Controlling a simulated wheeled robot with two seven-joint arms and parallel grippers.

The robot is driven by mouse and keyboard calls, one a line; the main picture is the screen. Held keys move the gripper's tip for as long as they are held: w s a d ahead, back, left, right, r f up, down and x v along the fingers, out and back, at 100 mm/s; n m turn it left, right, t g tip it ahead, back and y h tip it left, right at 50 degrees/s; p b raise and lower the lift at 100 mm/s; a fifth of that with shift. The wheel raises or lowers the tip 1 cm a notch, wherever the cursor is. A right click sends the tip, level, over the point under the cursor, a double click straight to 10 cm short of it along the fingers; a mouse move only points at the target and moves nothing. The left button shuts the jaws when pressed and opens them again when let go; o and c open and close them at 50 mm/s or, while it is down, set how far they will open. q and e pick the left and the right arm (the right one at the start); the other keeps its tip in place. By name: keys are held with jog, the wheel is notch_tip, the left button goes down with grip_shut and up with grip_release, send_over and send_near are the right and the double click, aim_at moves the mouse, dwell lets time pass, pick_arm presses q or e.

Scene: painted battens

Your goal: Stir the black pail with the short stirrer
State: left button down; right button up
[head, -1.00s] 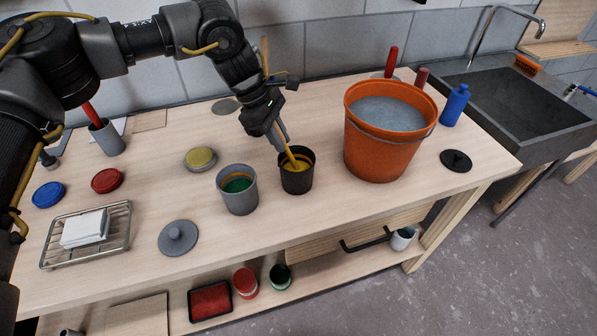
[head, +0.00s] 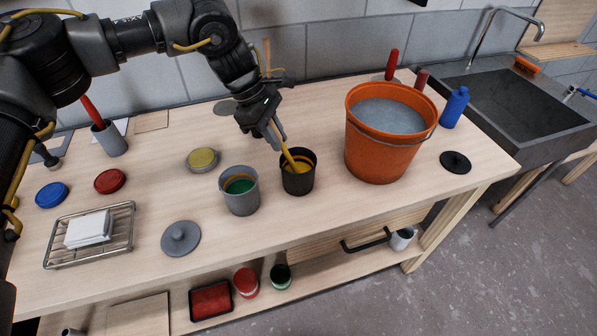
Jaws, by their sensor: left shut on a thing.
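The black pail (head: 298,184) stands upright on the bench and holds yellow paint. My left gripper (head: 276,138) is above its rim, shut on the short stirrer (head: 288,156), a yellowish stick. The stirrer is tilted, and its lower end is inside the black pail, at the paint; its tip is hidden. My right gripper is not in the head view.
A grey pail (head: 241,198) with green paint stands close left of the black pail. A large orange bucket (head: 385,150) of greyish liquid stands to the right. Grey lid (head: 180,240), black lid (head: 455,162) and wire rack (head: 90,258) lie on the bench. The front middle is clear.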

pick_arm(q)
jog(key=p+v, duration=0.5)
jog(key=v, duration=0.3)
jog(key=shift+a+r+p, duration=0.2)
jog(key=shift+r+p, duration=0.1)
dwell(0.9)
